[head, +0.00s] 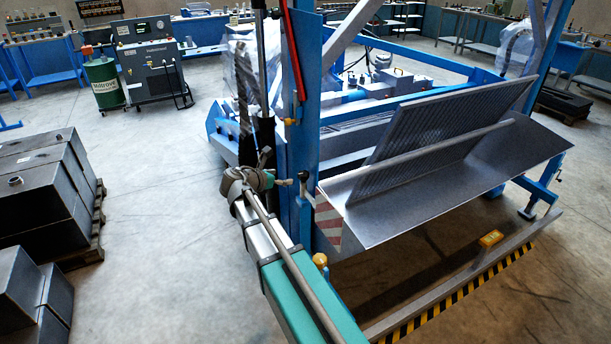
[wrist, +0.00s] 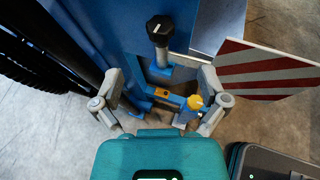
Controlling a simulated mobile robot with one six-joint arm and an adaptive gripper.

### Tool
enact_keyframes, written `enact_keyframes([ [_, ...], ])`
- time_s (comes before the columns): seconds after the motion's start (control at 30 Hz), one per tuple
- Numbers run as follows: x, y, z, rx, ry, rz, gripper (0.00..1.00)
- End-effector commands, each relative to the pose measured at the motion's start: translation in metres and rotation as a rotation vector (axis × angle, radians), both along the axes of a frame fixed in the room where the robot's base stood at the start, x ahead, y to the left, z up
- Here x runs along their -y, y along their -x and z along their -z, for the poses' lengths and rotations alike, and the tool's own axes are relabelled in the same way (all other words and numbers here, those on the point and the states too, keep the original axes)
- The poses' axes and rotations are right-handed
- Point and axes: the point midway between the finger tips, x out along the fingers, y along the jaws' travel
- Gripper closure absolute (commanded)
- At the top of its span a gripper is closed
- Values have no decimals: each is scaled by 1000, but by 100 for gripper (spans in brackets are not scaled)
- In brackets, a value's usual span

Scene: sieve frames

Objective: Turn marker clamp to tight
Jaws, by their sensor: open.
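In the wrist view my gripper (wrist: 160,86) is open, its two grey fingers spread wide with nothing held. A blue bracket lies between and beyond the fingers. A black knob (wrist: 160,29) with a short white mark stands on a post above the gap between the fingers. A yellow-topped knob (wrist: 194,103) stands close to the right finger; I cannot tell if they touch. I cannot tell which knob is the marker clamp. A red-and-white striped marker plate (wrist: 265,72) is at right; it also shows in the head view (head: 328,222).
A blue upright post (head: 304,90) stands right beside my arm. A sloping metal tray (head: 450,195) extends to the right. Dark hoses (wrist: 50,50) run close on the left in the wrist view. Dark boxes (head: 45,180) stand at left, with clear floor between.

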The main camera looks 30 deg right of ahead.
Motion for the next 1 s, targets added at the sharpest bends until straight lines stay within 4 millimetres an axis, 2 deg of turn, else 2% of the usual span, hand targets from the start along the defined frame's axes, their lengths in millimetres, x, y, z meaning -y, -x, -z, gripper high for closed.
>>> enact_keyframes([
  [0.6,79,-33,37,1,-1,2,7],
  [0.8,92,-38,42,0,0,1,7],
  [1.0,97,-39,43,1,0,0,7],
])
